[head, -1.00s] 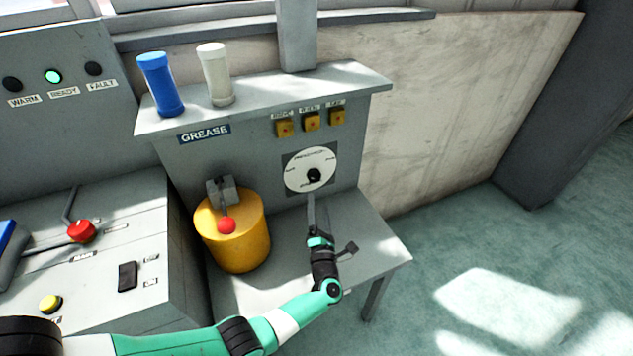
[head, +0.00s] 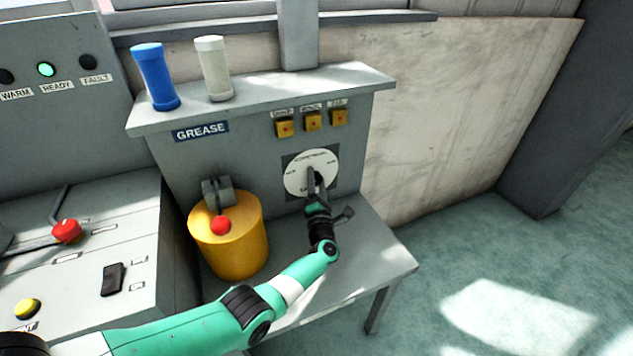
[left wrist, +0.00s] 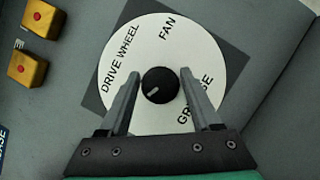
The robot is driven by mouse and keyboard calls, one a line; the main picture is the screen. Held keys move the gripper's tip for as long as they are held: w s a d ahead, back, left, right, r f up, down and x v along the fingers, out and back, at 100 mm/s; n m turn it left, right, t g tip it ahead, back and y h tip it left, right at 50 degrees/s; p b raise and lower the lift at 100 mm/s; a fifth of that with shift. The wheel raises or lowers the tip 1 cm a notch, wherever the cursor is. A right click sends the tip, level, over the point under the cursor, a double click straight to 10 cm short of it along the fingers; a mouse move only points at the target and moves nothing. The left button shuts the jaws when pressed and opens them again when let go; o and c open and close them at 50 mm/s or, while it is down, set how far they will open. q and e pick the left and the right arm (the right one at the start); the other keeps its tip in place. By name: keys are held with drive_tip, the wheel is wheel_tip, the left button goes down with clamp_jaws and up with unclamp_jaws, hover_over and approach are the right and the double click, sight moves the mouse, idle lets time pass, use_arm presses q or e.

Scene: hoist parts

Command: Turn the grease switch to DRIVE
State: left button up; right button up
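The grease switch is a round black knob (left wrist: 160,85) at the middle of a white dial plate (left wrist: 148,32) marked DRIVE WHEEL, FAN and GREASE. A pale mark on the knob points to the lower left in the left wrist view. The dial (head: 299,166) is on the front of the grey GREASE panel in the head view. My left gripper (head: 313,176) is in front of it, partly covering the knob. In the left wrist view its fingers (left wrist: 160,74) are apart, one on each side of the knob, with thin gaps. My right gripper is out of view.
Three yellow blocks with red dots (head: 312,121) sit above the dial. A yellow drum with a red-knobbed lever (head: 235,245) stands left of my arm. A blue cylinder (head: 156,78) and a white cylinder (head: 213,70) stand on the ledge. Open floor (head: 450,260) lies to the right.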

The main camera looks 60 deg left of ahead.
use_arm(q)
clamp_jaws()
drive_tip(key=shift+r+m+h+p, duration=0.2)
drive_tip(key=shift+m+h+p, duration=0.1)
drive_tip(key=shift+m+p, duration=0.7)
drive_tip(key=m+h+p, duration=0.1)
drive_tip(key=m+p, duration=0.2)
drive_tip(key=p, duration=0.2)
drive_tip(key=shift+r+m+h, duration=0.1)
drive_tip(key=shift+m+h, duration=0.2)
drive_tip(key=shift+m+h+p, duration=0.4)
drive_tip(key=shift+m+p, duration=0.55)
drive_tip(key=shift+m, duration=0.05)
drive_tip(key=shift+f+m+p, duration=0.25)
drive_tip(key=shift+m+p, duration=0.2)
drive_tip(key=shift+m, duration=0.15)
drive_tip(key=shift+f, duration=0.1)
drive_tip(key=shift+o, duration=2)
unclamp_jaws()
